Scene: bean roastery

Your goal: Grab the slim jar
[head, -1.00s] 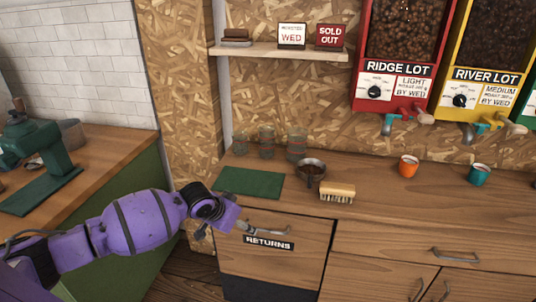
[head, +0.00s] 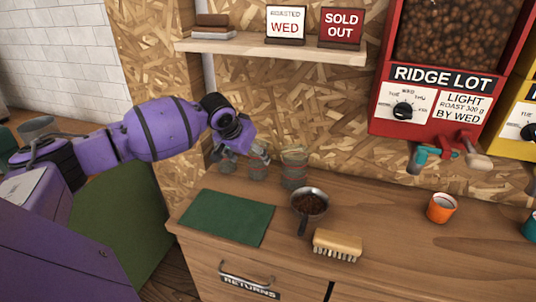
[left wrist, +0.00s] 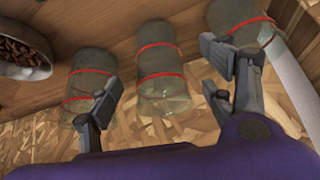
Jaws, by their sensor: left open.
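Three clear glass jars with red bands stand in a row at the back of the wooden counter. The middle jar (head: 257,168) looks fairly slim and also shows in the left wrist view (left wrist: 162,72). Beside it are the right-hand jar (head: 293,168), which looks wider, and the left-hand jar (head: 228,163), partly hidden by my gripper. I cannot tell surely which is the slimmest. My left gripper (head: 245,154) is open and empty at the jars. In the left wrist view its fingers (left wrist: 165,85) lie either side of the middle jar. My right gripper is out of view.
A dark pan of beans (head: 310,203) stands right of the jars, with a brush (head: 337,244) in front. A green mat (head: 226,217) lies before the jars. A shelf (head: 275,46) overhangs them. An orange cup (head: 441,208) stands to the right.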

